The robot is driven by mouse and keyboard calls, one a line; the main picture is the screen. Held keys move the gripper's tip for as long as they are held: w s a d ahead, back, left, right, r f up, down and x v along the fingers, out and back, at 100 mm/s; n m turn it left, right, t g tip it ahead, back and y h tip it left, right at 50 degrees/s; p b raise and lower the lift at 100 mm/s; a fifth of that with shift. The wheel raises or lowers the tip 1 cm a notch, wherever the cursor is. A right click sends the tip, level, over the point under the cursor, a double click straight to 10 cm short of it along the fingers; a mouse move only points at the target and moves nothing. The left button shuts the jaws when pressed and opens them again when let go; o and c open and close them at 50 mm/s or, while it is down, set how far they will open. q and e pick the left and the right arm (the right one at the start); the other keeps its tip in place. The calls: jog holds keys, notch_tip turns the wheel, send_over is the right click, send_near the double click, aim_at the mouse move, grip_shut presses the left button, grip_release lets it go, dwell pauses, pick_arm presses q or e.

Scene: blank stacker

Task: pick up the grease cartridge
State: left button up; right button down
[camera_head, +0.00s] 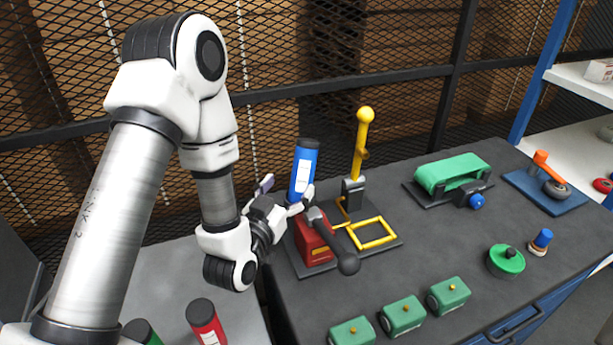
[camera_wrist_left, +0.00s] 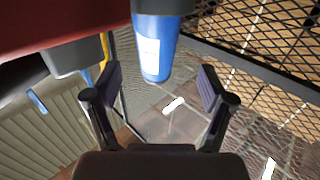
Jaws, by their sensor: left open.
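A blue cartridge (camera_head: 302,174) with a black cap and white label stands nearly upright at the red block of a bench device in the head view. Its lower end is hidden behind my gripper and the block. My left gripper (camera_head: 282,197) is open, close to the cartridge's left side. In the left wrist view, the blue cartridge (camera_wrist_left: 154,50) shows at the top, in line with the gap between the open fingers (camera_wrist_left: 160,88); I see no grip on it. A red cartridge (camera_head: 205,322) and a green one (camera_head: 142,332) stand at the lower left. My right gripper is not in view.
The red block (camera_head: 312,240) has a black-knobbed lever beside a yellow frame (camera_head: 373,234) and a yellow post (camera_head: 361,145). Several green blocks (camera_head: 403,314) line the front of the dark bench. A green belt device (camera_head: 452,173) stands farther right. A mesh fence closes the back.

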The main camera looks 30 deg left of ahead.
aim_at(298, 178)
pick_arm(q)
jog(key=shift+w+f+b, duration=0.1)
jog(key=shift+w+b, duration=0.5)
jog(key=shift+b, duration=0.5)
jog(key=w+p, duration=0.2)
jog(key=w, duration=0.3)
jog(key=shift+w, duration=0.35)
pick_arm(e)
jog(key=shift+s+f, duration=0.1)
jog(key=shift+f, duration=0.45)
pick_arm(q)
grip_shut()
